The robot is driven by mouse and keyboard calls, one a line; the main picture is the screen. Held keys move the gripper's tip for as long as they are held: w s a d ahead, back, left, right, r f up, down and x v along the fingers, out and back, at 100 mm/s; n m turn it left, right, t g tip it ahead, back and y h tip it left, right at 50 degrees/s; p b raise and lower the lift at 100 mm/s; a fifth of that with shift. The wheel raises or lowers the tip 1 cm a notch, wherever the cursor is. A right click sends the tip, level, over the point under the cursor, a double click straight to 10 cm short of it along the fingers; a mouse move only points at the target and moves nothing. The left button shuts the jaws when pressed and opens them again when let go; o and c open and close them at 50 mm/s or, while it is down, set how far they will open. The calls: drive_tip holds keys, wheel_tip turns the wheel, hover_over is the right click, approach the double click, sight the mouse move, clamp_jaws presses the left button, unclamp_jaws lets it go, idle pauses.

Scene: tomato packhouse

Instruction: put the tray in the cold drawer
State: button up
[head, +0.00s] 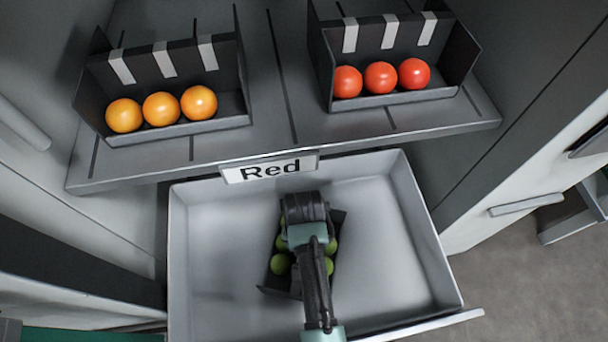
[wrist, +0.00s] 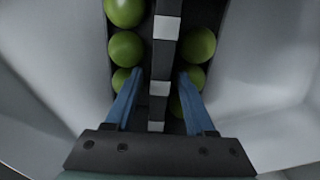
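A dark tray (head: 339,217) with several green tomatoes lies in the open light-grey drawer (head: 215,290), turned a little, near the middle of its floor. My gripper (head: 303,262) is over the tray and hides much of it. In the wrist view the tray's dark central divider (wrist: 161,60) with white bands runs between rows of green tomatoes. My gripper's two blue fingers (wrist: 160,78) point down on either side of this divider, apart, with a narrow gap showing at least on the left. Whether the drawer is the cold one cannot be read.
A label reading "Red" (head: 269,169) is on the shelf edge above the drawer. On the shelf (head: 285,120) stand a tray of orange tomatoes (head: 180,128) and a tray of red tomatoes (head: 400,98). The drawer floor is bare on both sides of the dark tray.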

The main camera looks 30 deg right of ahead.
wheel_tip(320, 180, up, 12)
drive_tip(key=p, duration=0.5)
drive_tip(key=shift+r+p, duration=0.15)
drive_tip(key=shift+p, duration=0.25)
